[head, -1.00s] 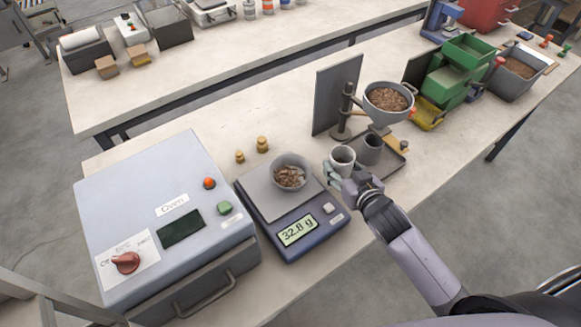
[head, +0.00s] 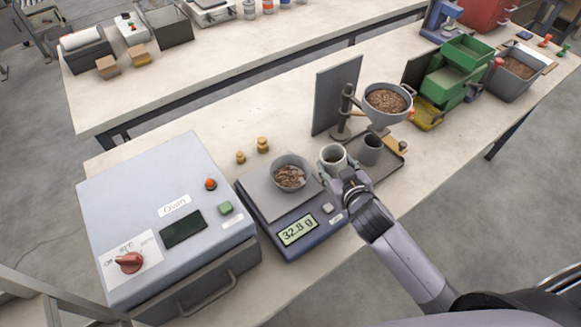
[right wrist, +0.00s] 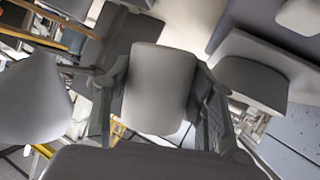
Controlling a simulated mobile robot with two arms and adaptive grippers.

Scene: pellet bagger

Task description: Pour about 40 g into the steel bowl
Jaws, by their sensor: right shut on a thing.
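The steel bowl (head: 290,172) sits on the scale (head: 268,196) and holds some brown pellets. The scale's display (head: 298,230) reads 32.8 g. My right gripper (head: 342,178) is shut on a light grey cup (head: 333,157), held just right of the bowl and apart from it. The cup is tilted a little, and I cannot make out how much is in it. In the right wrist view the cup (right wrist: 160,88) is between the two fingers. My left gripper is not in view.
A second grey cup (head: 370,149) stands on a tray under a hopper (head: 387,101) full of pellets. Two brass weights (head: 262,144) stand behind the scale. The oven (head: 165,215) is to the left. A dark upright panel (head: 337,95) stands behind the tray.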

